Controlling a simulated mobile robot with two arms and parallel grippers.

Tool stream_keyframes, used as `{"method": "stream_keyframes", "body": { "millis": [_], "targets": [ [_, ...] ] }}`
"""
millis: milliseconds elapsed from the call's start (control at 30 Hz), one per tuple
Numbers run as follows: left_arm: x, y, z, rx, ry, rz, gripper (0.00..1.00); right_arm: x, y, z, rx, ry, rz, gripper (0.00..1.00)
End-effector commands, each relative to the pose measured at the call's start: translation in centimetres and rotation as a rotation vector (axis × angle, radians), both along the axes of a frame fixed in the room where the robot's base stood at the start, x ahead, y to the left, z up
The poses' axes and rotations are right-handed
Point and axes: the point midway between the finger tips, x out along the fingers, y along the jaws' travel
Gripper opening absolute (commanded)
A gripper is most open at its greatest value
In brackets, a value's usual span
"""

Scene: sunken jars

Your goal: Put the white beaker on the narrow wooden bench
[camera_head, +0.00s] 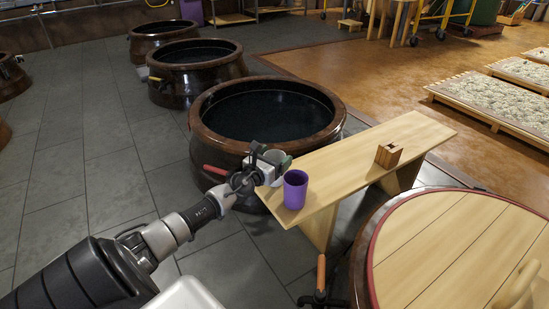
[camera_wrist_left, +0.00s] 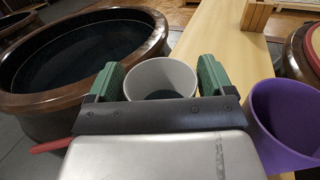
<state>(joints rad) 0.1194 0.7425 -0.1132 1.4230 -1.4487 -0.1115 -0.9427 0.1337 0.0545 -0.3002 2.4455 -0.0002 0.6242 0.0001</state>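The white beaker (camera_wrist_left: 160,75) is upright between the green fingers of my left gripper (camera_wrist_left: 160,82), which look closed on its sides. In the head view the beaker (camera_head: 274,157) shows only in part, behind my left gripper (camera_head: 270,162). It is at the left edge of the narrow wooden bench (camera_head: 345,160), beside the jar; I cannot tell its height over the bench top. The bench also shows in the wrist view (camera_wrist_left: 222,35). My right gripper is not in view.
A purple cup (camera_head: 295,190) stands on the bench's near end, close to my left gripper. A small wooden box (camera_head: 388,155) stands farther along. A large dark jar (camera_head: 210,135) is left of the bench; a wooden-lidded jar (camera_head: 460,250) is at right. Bench top between cup and box is clear.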

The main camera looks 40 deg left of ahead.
Motion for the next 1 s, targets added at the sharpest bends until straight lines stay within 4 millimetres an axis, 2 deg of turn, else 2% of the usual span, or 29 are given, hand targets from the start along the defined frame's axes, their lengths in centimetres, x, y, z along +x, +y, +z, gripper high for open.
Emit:
{"method": "stream_keyframes", "body": {
  "millis": [33,100,467,667,1000],
  "targets": [
    [0.0,0.0,0.0,0.0,0.0,0.0,0.9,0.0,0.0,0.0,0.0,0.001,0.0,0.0],
    [0.0,0.0,0.0,0.0,0.0,0.0,0.98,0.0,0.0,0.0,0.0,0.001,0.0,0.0],
    [0.0,0.0,0.6,0.0,0.0,0.0,0.98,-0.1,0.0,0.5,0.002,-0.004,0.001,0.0],
    [-3.0,-0.3,0.4,0.001,0.005,-0.002,0.98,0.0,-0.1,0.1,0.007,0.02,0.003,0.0],
    [-9.4,-1.1,0.3,0.001,0.003,-0.002,0.98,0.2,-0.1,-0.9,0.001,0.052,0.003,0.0]
  ]
}}
